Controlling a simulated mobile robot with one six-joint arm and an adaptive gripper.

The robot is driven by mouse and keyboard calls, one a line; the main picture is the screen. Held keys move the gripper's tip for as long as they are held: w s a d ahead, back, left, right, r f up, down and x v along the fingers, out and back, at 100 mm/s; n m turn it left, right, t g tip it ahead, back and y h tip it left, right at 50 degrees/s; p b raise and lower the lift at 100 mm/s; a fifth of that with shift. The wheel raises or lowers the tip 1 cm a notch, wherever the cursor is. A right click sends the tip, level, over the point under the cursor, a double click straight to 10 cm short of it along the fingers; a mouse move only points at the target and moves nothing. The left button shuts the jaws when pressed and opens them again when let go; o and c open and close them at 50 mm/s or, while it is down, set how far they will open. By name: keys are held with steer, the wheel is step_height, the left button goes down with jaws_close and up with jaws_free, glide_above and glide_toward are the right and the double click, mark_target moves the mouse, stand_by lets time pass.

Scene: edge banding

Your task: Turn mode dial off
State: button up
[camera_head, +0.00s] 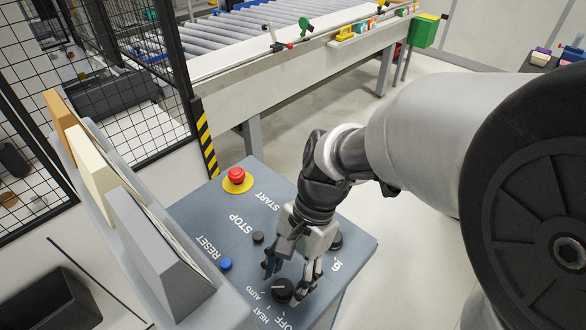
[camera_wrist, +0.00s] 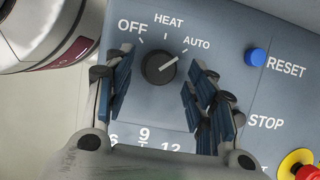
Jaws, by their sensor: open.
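The mode dial (camera_head: 281,291) is a round black knob on the blue-grey control panel (camera_head: 190,212). In the wrist view the mode dial (camera_wrist: 158,68) has OFF at upper left, HEAT above and AUTO at upper right. A short light mark on the knob points to the upper right, toward AUTO. My gripper (camera_head: 284,287) is open over the panel with its fingers around the dial. In the wrist view my gripper (camera_wrist: 160,72) has one finger on each side of the knob, with visible gaps. Whether the fingertips touch the panel cannot be told.
A blue RESET button (camera_wrist: 255,57) lies right of the dial in the wrist view. A red emergency stop (camera_head: 236,176) on a yellow ring sits at the panel's far corner. Upright boards (camera_head: 150,250) stand along the panel's left. A roller conveyor (camera_head: 270,45) is behind.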

steer(key=shift+s+a+f, duration=0.15)
steer(key=shift+s+f, duration=0.05)
steer(key=shift+f, duration=0.3)
steer(key=c, duration=1.1)
